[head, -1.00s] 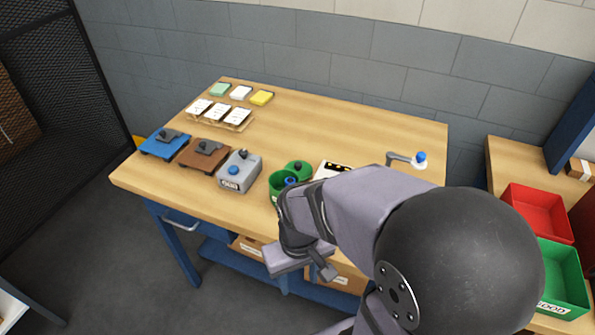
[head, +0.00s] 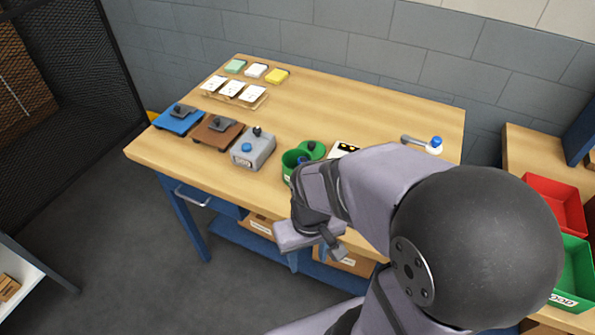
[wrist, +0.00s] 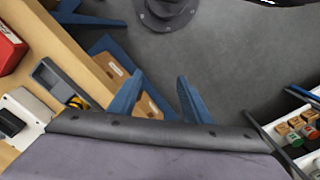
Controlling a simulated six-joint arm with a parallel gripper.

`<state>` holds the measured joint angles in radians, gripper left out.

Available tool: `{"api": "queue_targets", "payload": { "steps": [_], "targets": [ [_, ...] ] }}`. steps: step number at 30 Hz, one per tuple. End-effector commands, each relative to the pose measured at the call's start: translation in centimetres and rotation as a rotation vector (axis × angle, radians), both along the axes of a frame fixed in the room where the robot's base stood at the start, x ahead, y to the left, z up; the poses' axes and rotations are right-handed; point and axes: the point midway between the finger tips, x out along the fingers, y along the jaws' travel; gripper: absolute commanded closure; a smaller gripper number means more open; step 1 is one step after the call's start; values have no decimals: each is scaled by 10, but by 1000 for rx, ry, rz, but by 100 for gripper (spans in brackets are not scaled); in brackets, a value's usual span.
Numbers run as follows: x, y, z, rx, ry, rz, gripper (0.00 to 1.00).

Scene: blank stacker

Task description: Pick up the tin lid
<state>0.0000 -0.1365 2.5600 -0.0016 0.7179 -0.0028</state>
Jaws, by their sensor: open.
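The tin lid (head: 312,150) is a green disc with a dark knob. In the head view it lies on the wooden bench, just behind and right of an open green tin (head: 289,166) with something blue inside. My arm partly covers the tin's right side. My gripper (wrist: 157,80) is open in the wrist view, its two blue fingers apart with nothing between them. It points down toward the floor in front of the bench, apart from the lid. The lid is not identifiable in the wrist view, and the fingers are not clear in the head view.
A grey box (head: 253,149) with knobs stands left of the tin, with brown (head: 217,130) and blue (head: 179,120) plates beyond. A white panel (head: 343,149) is right of the lid. Red (head: 553,203) and green bins stand far right. The bench's back middle is clear.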

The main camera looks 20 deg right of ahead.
Motion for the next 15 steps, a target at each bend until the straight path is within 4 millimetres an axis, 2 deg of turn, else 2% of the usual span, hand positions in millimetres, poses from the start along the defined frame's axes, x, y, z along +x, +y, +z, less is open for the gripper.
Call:
{"api": "queue_targets", "payload": {
  "steps": [10, 13, 15],
  "targets": [
    [4, 0, 1, 1, -4, 0, 58],
    [18, -2, 6, 6, -20, 0, 58],
    [36, -4, 12, 11, -40, 3, 58]
  ]
}}
